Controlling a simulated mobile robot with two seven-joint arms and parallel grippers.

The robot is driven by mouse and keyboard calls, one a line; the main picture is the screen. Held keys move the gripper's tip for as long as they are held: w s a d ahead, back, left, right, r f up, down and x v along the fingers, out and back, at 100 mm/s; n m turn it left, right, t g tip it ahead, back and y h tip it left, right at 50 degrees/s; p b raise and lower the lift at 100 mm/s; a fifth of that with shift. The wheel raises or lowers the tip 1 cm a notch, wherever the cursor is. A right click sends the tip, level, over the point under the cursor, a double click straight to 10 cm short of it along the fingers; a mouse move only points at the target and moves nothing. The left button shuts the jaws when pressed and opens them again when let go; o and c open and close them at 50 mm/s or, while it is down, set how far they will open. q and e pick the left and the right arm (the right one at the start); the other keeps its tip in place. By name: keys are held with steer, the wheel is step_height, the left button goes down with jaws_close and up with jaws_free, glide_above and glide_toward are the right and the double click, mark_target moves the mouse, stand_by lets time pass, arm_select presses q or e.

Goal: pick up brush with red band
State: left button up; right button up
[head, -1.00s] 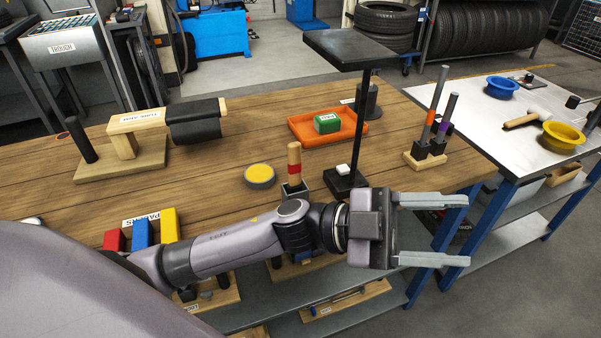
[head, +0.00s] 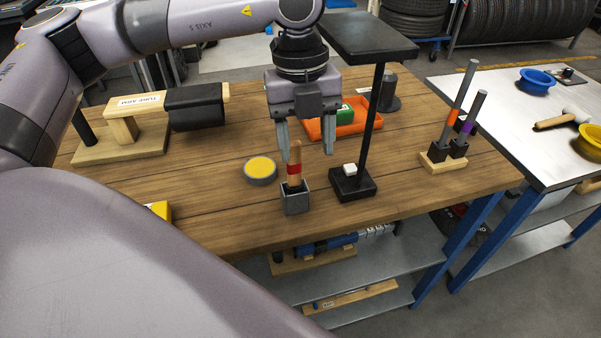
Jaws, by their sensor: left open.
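The brush with the red band (head: 294,168) stands upright in a small grey holder (head: 296,199) on the wooden bench. Its wooden handle and red band show above the holder; its lower end is hidden inside. My left gripper (head: 306,150) points down over the brush, open. Its two fingers are spread, one to the left of the handle top and one to the right, and nothing shows held between them. I cannot tell its exact depth relative to the brush. My right gripper is not in view.
A black stand (head: 352,184) with a tall post and flat top rises close right of the brush. A yellow-topped round tin (head: 260,170) sits to the left. Behind are an orange tray (head: 345,128) and a tube arm rig (head: 140,105). A rack with rods (head: 436,160) stands right.

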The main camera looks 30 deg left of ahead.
mark_target(293, 142)
arm_select(q)
steer(key=a, duration=0.2)
steer(key=w+a+r+n+y, duration=0.1)
steer(key=shift+t, duration=0.3)
steer(key=f, duration=0.3)
steer(key=f+p, duration=0.1)
steer(key=f, duration=0.2)
steer(key=shift+w+a+f, duration=0.15)
steer(key=shift+w+f, duration=0.05)
steer(key=shift+f, duration=0.15)
jaws_close()
